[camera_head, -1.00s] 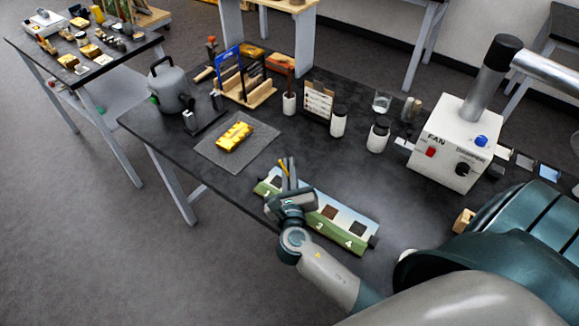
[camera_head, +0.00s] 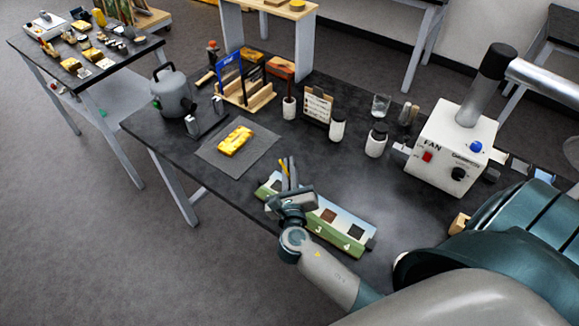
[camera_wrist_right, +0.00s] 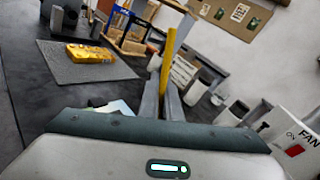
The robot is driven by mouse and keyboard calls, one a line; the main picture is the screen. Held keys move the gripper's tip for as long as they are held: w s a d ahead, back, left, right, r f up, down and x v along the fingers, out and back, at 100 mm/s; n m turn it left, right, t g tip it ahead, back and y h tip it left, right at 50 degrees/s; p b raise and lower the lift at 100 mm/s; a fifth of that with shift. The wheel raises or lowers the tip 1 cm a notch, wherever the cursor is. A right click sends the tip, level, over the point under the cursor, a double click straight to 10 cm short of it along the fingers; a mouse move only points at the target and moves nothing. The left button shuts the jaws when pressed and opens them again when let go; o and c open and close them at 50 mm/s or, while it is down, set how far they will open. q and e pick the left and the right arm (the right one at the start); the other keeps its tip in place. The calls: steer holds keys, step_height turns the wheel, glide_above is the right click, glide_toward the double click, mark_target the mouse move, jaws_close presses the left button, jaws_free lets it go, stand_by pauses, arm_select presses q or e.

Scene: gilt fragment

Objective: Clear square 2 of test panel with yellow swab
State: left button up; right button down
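The test panel (camera_head: 357,221) lies on the dark bench, a long board with a landscape print and numbered squares. Dark squares show above 3 and 4. My right gripper and wrist cover the middle left of the panel, so square 2 is hidden. My right gripper (camera_head: 290,174) is over that part, its fingers shut on the yellow swab (camera_head: 284,169), which stands up between them. The swab also shows in the right wrist view (camera_wrist_right: 168,55), rising from between the fingers. Its tip against the panel cannot be seen. My left gripper is not in view.
A yellow-gold fragment (camera_head: 235,140) lies on a grey mat (camera_head: 213,158) to the left. Behind the panel stand a blue-framed rack (camera_head: 231,72), a card stand (camera_head: 317,106), white jars (camera_head: 376,141) and a glass (camera_head: 381,104). A FAN box (camera_head: 446,146) stands at right.

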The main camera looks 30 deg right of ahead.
steer(key=shift+w+d+f+b, duration=0.2)
steer(key=shift+d+f+b, duration=0.25)
steer(key=shift+f, duration=0.3)
steer(key=shift+w+d+f+b, duration=0.25)
steer(key=shift+d+f, duration=0.2)
steer(key=shift+f, duration=0.3)
steer(key=shift+f+b, duration=0.35)
steer(key=shift+f, duration=0.1)
stand_by(0.4)
steer(key=shift+s, duration=0.2)
steer(key=shift+s+d+f+p, duration=0.15)
steer(key=shift+s+d, duration=0.1)
steer(key=shift+s, duration=0.3)
steer(key=shift+s+d+r+p, duration=0.1)
steer(key=shift+s+d+p, duration=0.1)
steer(key=shift+s, duration=0.35)
steer(key=shift+w+a, duration=0.25)
steer(key=shift+w, duration=0.4)
steer(key=shift+w+a, duration=0.25)
steer(key=shift+w, duration=0.35)
